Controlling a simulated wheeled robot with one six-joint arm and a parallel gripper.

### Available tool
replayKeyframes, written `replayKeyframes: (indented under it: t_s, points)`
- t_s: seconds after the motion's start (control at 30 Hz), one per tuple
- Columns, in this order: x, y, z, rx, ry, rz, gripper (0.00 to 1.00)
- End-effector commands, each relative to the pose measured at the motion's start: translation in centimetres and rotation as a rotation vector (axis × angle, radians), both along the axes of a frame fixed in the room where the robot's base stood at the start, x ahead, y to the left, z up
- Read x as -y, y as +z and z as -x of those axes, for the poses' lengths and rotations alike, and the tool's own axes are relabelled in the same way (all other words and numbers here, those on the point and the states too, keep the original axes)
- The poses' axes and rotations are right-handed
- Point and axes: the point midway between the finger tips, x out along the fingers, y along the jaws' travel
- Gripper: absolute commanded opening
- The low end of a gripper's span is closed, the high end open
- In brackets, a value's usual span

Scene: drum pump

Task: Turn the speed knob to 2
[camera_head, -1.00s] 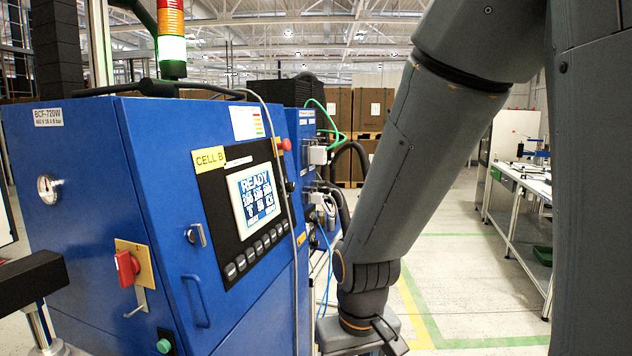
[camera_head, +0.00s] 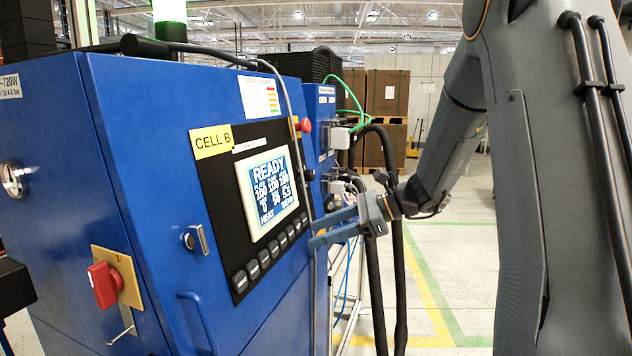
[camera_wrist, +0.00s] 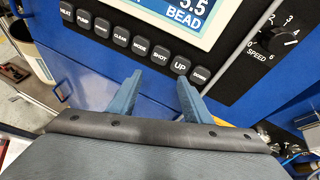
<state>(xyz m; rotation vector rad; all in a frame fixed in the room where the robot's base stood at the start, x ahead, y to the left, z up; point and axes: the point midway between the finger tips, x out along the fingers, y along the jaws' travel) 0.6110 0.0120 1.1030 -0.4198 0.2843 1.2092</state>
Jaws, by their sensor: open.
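The speed dial (camera_wrist: 274,38) shows near the right edge of the wrist view, black with white numbers and the word SPEED. In the head view a small dark knob (camera_head: 309,175) stands out at the right edge of the panel. My gripper (camera_head: 312,233) is open and empty, its two fingers reaching towards the panel's lower right. In the wrist view my gripper (camera_wrist: 158,86) lies below the button row, to the left of and below the dial.
The blue cabinet (camera_head: 150,200) carries a READY screen (camera_head: 267,193) above a row of black buttons (camera_head: 270,255). A red rotary switch (camera_head: 104,284) and a red button (camera_head: 305,126) stick out. Cables and hoses (camera_head: 376,280) hang behind my gripper. Floor at right is open.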

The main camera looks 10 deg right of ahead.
Motion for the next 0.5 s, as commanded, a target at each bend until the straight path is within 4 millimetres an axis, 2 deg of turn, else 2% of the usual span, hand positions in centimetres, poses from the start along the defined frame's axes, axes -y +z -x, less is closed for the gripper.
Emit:
replayKeyframes:
  t_s: [0.03, 0.1, 0.23, 0.37, 0.5]
  points:
    - [1.7, 1.7, -2.4, 0.002, -0.071, -0.104, 0.45]
    - [3.7, 4.3, -4.8, 0.010, -0.143, -0.234, 0.45]
    - [6.7, 7.8, -7.4, 0.035, -0.220, -0.399, 0.45]
    - [7.8, 9.4, -8.4, 0.048, -0.245, -0.468, 0.45]
    - [6.8, 9.7, -9.2, 0.049, -0.246, -0.480, 0.45]
